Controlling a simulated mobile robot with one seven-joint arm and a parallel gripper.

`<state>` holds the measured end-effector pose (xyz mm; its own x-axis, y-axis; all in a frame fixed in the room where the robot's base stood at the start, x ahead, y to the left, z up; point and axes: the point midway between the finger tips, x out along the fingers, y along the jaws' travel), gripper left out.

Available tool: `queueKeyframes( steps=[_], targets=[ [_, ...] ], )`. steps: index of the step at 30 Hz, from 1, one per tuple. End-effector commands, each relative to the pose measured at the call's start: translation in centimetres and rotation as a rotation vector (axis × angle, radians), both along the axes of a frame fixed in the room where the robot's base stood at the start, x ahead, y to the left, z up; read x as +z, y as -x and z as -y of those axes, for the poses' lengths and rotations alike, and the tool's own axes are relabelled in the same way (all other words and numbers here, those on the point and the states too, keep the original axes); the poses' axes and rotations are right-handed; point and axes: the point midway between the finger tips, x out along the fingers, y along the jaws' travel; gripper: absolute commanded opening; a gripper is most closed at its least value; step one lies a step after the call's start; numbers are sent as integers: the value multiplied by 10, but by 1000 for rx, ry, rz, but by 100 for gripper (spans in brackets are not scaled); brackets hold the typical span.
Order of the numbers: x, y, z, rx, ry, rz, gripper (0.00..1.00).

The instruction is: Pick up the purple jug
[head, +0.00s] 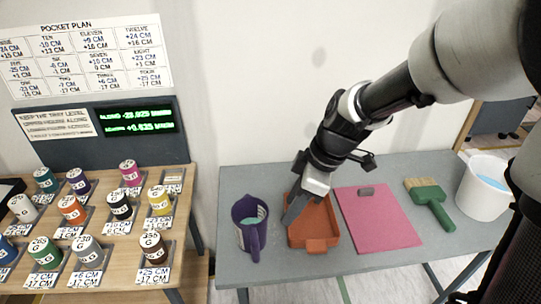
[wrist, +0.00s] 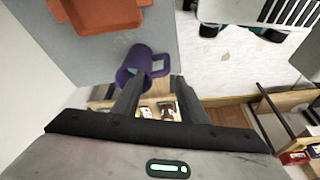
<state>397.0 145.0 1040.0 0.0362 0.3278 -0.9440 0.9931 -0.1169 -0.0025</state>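The purple jug (head: 243,211) stands upright on the left part of the grey table, with light teal liquid inside and its handle toward the front. My gripper (head: 291,217) is to the right of the jug, over the left side of the orange tray (head: 322,222), and looks empty. In the wrist view the purple jug (wrist: 133,63) lies just beyond the fingers, its handle to the right. My gripper (wrist: 157,82) shows two fingers spread apart with nothing held between them. Whether a finger touches the jug I cannot tell.
A wooden table (head: 190,185) with several labelled cans stands left, across a narrow gap.

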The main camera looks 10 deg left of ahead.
Motion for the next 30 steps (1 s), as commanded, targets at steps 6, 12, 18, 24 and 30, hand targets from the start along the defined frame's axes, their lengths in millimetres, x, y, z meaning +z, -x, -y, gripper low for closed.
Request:
queueKeyframes(
  steps=[6, 12, 18, 24, 30],
  targets=[
    [-19, 13, -13, 219, -55, -4, 39],
    [-51, 16, -27, 238, -60, -4, 39],
    [-91, 18, -44, 236, -58, -4, 39],
    [-117, 18, -54, 233, -57, 0, 39],
    [-129, 19, -59, 233, -57, 0, 39]
  ],
)
